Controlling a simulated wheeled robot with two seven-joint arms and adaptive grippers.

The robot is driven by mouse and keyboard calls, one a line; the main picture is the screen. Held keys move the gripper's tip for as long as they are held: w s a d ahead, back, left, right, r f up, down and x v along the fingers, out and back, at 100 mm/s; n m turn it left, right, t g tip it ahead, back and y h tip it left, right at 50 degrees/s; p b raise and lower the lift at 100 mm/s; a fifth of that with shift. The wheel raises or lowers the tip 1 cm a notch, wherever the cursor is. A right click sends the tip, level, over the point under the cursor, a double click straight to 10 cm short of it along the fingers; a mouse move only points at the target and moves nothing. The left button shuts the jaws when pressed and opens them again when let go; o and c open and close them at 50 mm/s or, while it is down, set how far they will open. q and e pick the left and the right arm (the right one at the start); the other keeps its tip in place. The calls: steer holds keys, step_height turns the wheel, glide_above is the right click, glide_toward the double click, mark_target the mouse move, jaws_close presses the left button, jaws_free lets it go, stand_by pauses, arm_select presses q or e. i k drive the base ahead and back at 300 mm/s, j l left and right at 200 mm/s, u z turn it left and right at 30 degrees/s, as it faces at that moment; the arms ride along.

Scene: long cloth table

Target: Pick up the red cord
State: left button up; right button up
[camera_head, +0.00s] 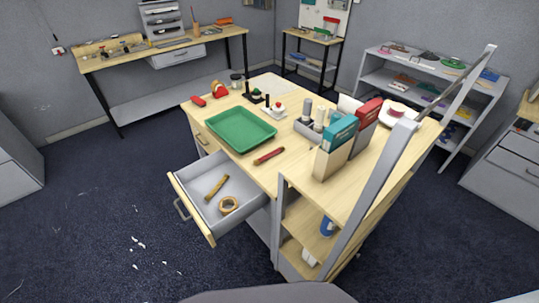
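No cord can be made out for certain. A small reddish coil-like thing (391,49) lies on the top shelf of the grey rack at the back right, too small to identify. A slim red tool-like object (269,155) lies on the wooden worktable, right of the green tray. Red objects also sit at the table's far left corner: a small flat one (198,101) and a rounder one (218,90). Neither of my grippers is in view.
The worktable (262,176) bears a green tray (240,130), red and teal boxes (338,133) and small items. Its drawer (196,174) stands open, holding a yellowish tool and a tape roll (229,205). Dark carpet (90,220) on the left is mostly clear.

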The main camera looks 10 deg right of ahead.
mark_target(257, 162)
steer(key=j, duration=1)
steer(key=i+j, duration=0.25)
steer(key=i+j+z, duration=0.1)
steer(key=i+j, duration=0.15)
steer(key=j, duration=0.2)
steer(key=i+j, duration=0.45)
steer(key=i, duration=0.15)
steer(key=l+z, duration=0.05)
